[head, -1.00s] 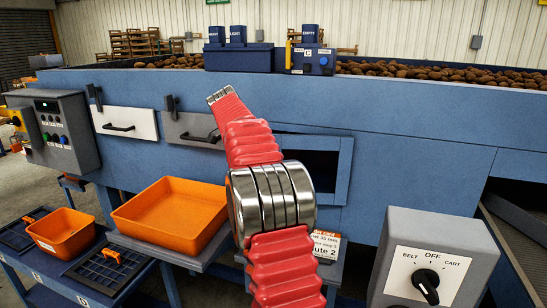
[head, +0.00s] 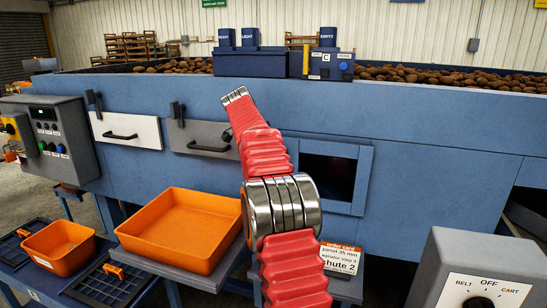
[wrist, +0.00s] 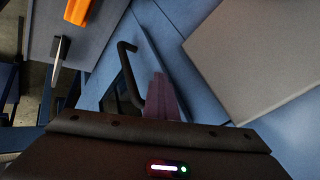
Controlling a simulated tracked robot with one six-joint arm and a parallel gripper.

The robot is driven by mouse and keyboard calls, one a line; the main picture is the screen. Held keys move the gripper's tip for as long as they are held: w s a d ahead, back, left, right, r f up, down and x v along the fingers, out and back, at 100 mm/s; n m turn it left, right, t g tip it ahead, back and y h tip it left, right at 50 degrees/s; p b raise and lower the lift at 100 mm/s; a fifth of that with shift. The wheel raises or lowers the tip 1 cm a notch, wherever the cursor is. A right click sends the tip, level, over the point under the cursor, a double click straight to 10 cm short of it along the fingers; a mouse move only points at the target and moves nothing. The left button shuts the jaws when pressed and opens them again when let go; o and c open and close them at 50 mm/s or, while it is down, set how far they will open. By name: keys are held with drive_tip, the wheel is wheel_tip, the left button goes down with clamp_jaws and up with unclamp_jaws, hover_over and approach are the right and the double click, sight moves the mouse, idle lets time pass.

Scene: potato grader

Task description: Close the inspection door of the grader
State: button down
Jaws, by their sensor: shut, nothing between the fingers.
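The blue grader (head: 450,150) fills the middle of the head view. A dark framed opening (head: 328,172) shows in its front, just right of my arm. In the wrist view a bent black handle (wrist: 130,78) stands out from a blue panel (wrist: 163,38), which seems to be the inspection door. My arm hides this part in the head view, so I cannot tell how far the door stands open. My gripper (wrist: 160,98) is shut and empty, just right of the handle in the wrist view. I cannot tell whether it touches the panel.
A white panel (head: 125,130) and a grey panel (head: 203,140) with black handles sit left of my arm. An orange tray (head: 180,229) and a smaller orange bin (head: 60,246) stand below.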

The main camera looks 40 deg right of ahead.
drive_tip(key=shift+w+d+r, duration=0.15)
drive_tip(key=shift+d+r, duration=0.05)
drive_tip(key=shift+d, duration=0.4)
drive_tip(key=s+a+r, duration=0.2)
drive_tip(key=a+r, duration=0.5)
drive_tip(key=a, duration=0.3)
drive_tip(key=shift+a+r, duration=0.25)
drive_tip(key=shift+s, duration=0.1)
idle(0.4)
drive_tip(key=shift+n, duration=0.3)
